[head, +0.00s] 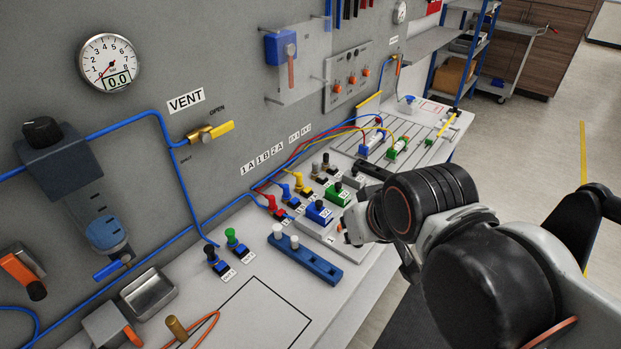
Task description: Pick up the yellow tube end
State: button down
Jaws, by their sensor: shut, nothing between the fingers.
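Yellow tube (371,128) curves along the back of the bench, beside the red and blue tubes, toward the row of coloured fittings. A yellow fitting (299,181) stands in that row, with a blue one and a red one to its front left. Which point is the tube's loose end is too small to tell. My gripper (408,264) shows as a dark part below my wrist, near the bench's right edge and well apart from the yellow fitting. It is shut and empty; my arm hides most of it.
A blue block with white knobs (305,262) lies in front of the fittings. Green and black fittings (222,248) stand at left. A metal tray (148,293) sits near the wall panel. An outlined area (258,315) of the bench is bare. A shelf cart (515,60) stands behind.

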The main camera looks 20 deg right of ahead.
aim_at(299, 177)
jog(key=i+l+u, duration=0.1)
jog(key=l+u, duration=0.5)
jog(key=i+l+u, duration=0.2)
